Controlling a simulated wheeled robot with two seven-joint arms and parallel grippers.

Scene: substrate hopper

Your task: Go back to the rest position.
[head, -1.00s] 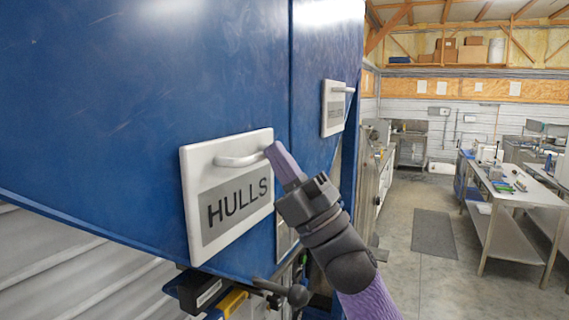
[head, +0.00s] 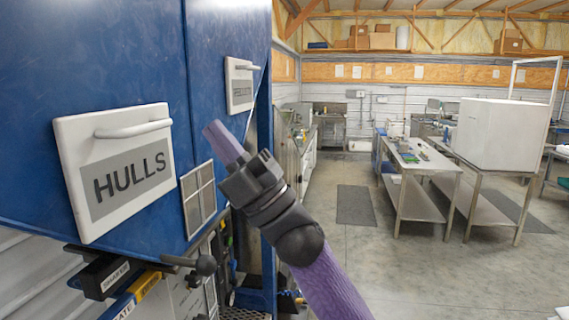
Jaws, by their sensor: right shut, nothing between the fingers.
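My right gripper (head: 222,142) is in the middle of the head view, its purple fingers shut with nothing between them. It is to the right of the white HULLS panel (head: 78,165) and apart from that panel's white bar handle (head: 134,129). The HULLS panel sits flat against the blue hopper (head: 110,50). My right arm, with a purple sleeve, comes in from the bottom. My left gripper is not in view.
A second white panel with a handle (head: 239,84) is farther along the hopper. Below are a small grid window (head: 198,199) and a black knob (head: 206,265). Metal tables (head: 420,165) and a white box (head: 501,134) stand at the right. Open concrete floor lies between.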

